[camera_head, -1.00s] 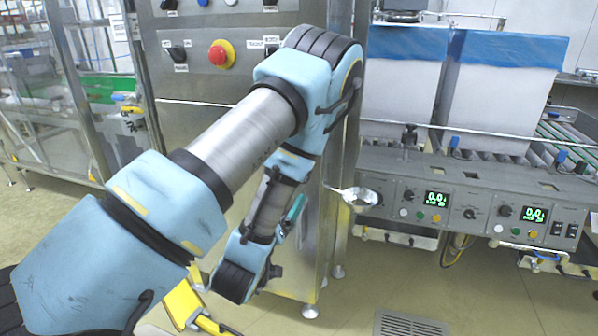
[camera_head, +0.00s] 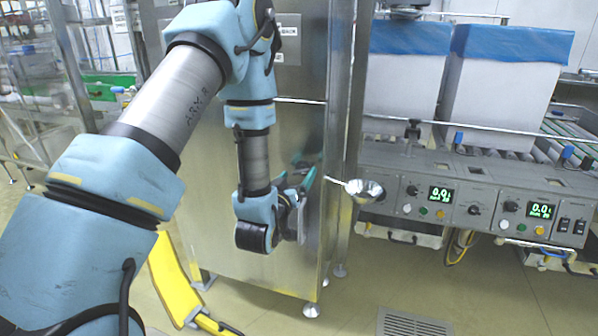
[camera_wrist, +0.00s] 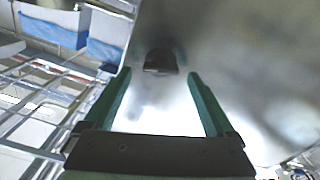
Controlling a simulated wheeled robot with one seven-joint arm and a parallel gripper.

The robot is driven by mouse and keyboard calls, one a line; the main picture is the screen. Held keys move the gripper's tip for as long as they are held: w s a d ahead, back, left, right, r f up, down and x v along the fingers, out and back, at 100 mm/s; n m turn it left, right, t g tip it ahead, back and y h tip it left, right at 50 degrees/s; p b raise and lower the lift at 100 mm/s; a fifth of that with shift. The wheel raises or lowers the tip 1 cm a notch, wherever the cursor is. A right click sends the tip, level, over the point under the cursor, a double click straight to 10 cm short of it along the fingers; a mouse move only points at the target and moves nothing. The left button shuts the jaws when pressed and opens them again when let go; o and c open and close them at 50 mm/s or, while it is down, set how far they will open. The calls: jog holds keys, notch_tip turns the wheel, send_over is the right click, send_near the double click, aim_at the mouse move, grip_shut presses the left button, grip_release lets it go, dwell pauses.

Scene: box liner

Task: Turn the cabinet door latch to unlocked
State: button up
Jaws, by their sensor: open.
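The steel cabinet (camera_head: 213,215) stands upright in the middle of the head view. My gripper (camera_head: 300,172) is at its front, near the right edge, with its teal fingers raised toward the steel. In the wrist view my gripper (camera_wrist: 159,76) is open, with nothing between its fingers. A small dark piece, which looks like the door latch (camera_wrist: 160,61), shows on the blurred steel just beyond and between the fingertips. Contact with it cannot be told. Its turned position is not readable. The latch is not discernible in the head view.
A control console (camera_head: 470,195) with lit displays and blue-topped white boxes (camera_head: 500,95) stand further right. A yellow floor piece (camera_head: 168,280) lies left of the cabinet's foot.

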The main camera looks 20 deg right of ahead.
jog(key=shift+x, duration=1.1)
jog(key=c, duration=1.4)
jog(key=shift+f+m+b, duration=0.25)
jog(key=shift+m+b, duration=0.75)
jog(key=shift+b, duration=0.15)
jog(key=shift+r+m+b, duration=0.2)
jog(key=shift+m+b, duration=0.35)
jog(key=shift+m, duration=0.35)
jog(key=o, duration=1.4)
jog(key=shift+s, duration=0.1)
